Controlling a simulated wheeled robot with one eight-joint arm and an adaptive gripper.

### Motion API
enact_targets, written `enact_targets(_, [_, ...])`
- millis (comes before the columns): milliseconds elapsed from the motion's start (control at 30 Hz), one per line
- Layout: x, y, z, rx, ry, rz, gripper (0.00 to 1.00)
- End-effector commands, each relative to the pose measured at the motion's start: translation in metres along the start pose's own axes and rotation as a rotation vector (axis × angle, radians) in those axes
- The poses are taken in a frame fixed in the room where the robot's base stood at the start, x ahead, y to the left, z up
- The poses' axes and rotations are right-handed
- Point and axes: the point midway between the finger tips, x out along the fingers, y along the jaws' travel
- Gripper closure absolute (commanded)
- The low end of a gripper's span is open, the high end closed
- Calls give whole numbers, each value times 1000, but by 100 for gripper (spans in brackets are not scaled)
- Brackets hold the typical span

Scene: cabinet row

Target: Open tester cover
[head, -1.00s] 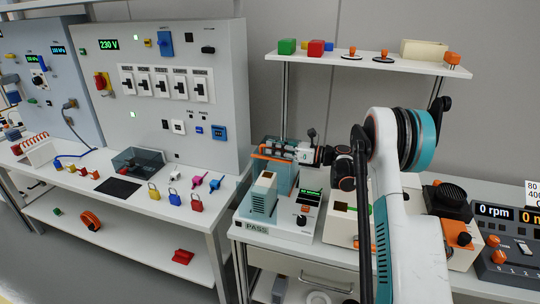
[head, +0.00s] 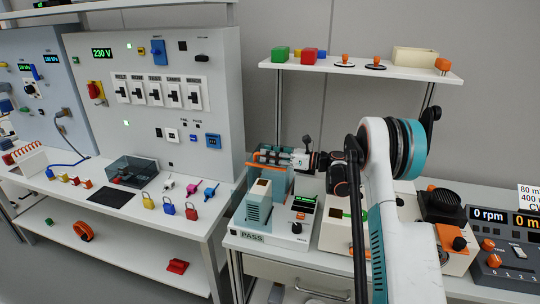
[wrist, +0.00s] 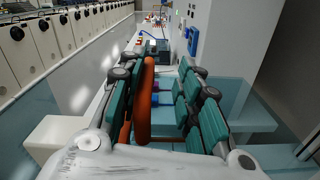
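The tester (head: 265,232) is a white box with a PASS label, a small green display and a teal block on top. Its translucent teal cover (head: 279,184) stands up at the back of the box; I cannot tell its exact angle. An orange handle bar (head: 259,153) runs along the cover's top edge. My gripper (head: 284,157) is at this handle. In the wrist view the orange bar (wrist: 147,100) lies between the fingers of my gripper (wrist: 166,95), close to the left finger, with a gap to the right finger. Contact on the left is unclear.
A white shelf (head: 360,69) with small blocks and knobs is above the tester. A switch panel (head: 215,120) stands to the left, over a bench with padlocks (head: 169,206). A device with a black round top (head: 443,205) is to the right, beyond my arm.

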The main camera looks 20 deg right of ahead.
Motion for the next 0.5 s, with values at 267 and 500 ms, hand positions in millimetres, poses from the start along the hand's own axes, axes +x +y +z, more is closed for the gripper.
enact_targets(267, [0,5,26,1,-5,1,68])
enact_targets(500, [0,14,69,1,-3,1,68])
